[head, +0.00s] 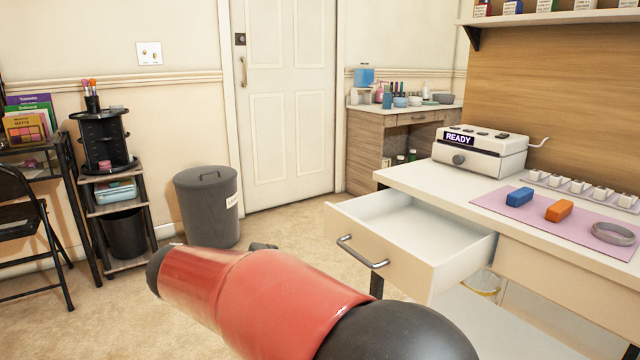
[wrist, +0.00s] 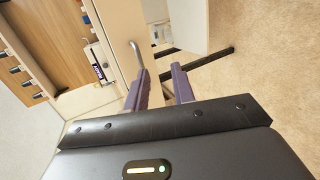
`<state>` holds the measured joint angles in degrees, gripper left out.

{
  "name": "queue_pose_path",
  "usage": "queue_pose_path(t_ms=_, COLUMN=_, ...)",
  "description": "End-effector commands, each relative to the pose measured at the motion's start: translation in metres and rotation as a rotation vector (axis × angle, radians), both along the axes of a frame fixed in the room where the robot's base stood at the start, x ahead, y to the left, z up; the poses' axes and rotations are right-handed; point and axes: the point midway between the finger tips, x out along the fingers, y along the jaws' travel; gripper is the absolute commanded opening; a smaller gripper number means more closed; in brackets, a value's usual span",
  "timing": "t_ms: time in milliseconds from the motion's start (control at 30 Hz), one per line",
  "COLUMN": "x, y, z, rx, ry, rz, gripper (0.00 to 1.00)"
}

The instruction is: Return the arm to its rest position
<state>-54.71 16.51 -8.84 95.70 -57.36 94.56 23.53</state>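My gripper (wrist: 160,82) shows in the wrist view with its two purple fingers apart and nothing between them. In the head view my red and black arm (head: 255,295) crosses the lower middle and hides most of the gripper. A white desk (head: 420,183) stands at the right with its drawer (head: 400,262) pulled out and seemingly empty. The drawer's metal handle (head: 362,252) is clear of my arm in the head view. The handle also shows in the wrist view (wrist: 137,60), beyond the fingers.
A grey bin (head: 207,205) stands on the carpet behind my arm. On the desk are a white device reading READY (head: 480,152), a blue block (head: 520,197), an orange block (head: 559,210) and a grey ring (head: 613,234). A shelf rack and folding chair are at left; carpet between is open.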

Motion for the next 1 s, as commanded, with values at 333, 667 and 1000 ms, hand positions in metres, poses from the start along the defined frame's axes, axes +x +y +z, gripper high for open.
queue_pose_path(t_ms=333, x=-0.043, y=-0.116, z=0.005, rx=0.367, ry=0.161, rz=-0.112, gripper=0.25)
queue_pose_path(t_ms=667, x=-0.149, y=-0.186, z=0.0, rx=0.936, ry=0.062, rz=-0.195, gripper=0.25)
queue_pose_path(t_ms=1000, x=-0.192, y=-0.189, z=-0.005, rx=1.188, ry=-0.174, rz=-0.212, gripper=0.25)
